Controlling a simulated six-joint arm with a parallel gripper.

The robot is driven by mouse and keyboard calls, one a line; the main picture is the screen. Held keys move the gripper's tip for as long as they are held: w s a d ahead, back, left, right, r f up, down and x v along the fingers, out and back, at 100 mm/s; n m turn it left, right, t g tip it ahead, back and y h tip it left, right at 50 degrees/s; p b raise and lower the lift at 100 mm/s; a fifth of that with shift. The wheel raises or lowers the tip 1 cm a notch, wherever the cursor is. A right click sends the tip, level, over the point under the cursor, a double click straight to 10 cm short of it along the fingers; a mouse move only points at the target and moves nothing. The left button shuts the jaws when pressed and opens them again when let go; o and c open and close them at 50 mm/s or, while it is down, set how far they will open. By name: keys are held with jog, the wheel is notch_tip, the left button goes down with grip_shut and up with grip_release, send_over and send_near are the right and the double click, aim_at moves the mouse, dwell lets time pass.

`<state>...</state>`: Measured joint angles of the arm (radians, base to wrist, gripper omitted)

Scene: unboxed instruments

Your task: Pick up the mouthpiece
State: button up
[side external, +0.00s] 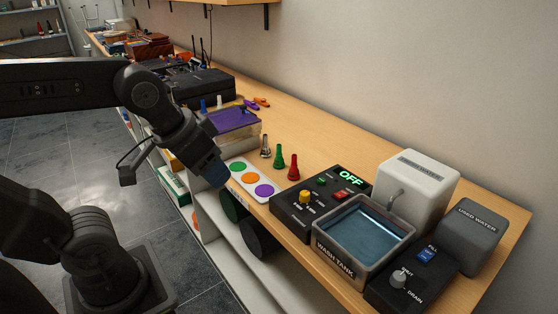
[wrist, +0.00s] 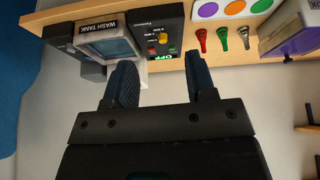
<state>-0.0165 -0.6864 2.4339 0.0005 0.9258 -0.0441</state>
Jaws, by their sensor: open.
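Three mouthpiece-shaped pieces stand in a row on the wooden bench: a metallic one (side external: 265,147), a green one (side external: 278,157) and a red one (side external: 293,168). The wrist view also shows the metallic one (wrist: 244,38), the green one (wrist: 223,38) and the red one (wrist: 202,40), near the top right. My gripper (side external: 213,178) is at the bench's front edge, left of the row, by the white card with coloured discs. In the wrist view my gripper (wrist: 162,78) has its two fingers wide apart with nothing between them.
The white card (side external: 234,170) has green, orange and purple discs. The black control panel (side external: 322,196) reads OFF, beside the wash tank (side external: 348,263). A purple-topped clear box (side external: 236,124) stands left of the mouthpieces. Bench behind them is clear to the wall.

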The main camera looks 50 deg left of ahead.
jog(key=w+a+r+n+g, duration=0.2)
jog(key=w+a+r+n, duration=0.15)
jog(key=w, duration=0.55)
jog(key=n+g, duration=0.4)
jog(key=n, duration=0.7)
send_over(279, 155)
jog(key=f, duration=1.5)
jog(key=shift+w+f, duration=0.25)
jog(key=shift+f, duration=0.05)
jog(key=shift+a+f, duration=0.2)
jog(key=shift+f, duration=1.1)
jog(key=shift+a+f, duration=0.2)
jog(key=shift+f, duration=1.1)
grip_shut()
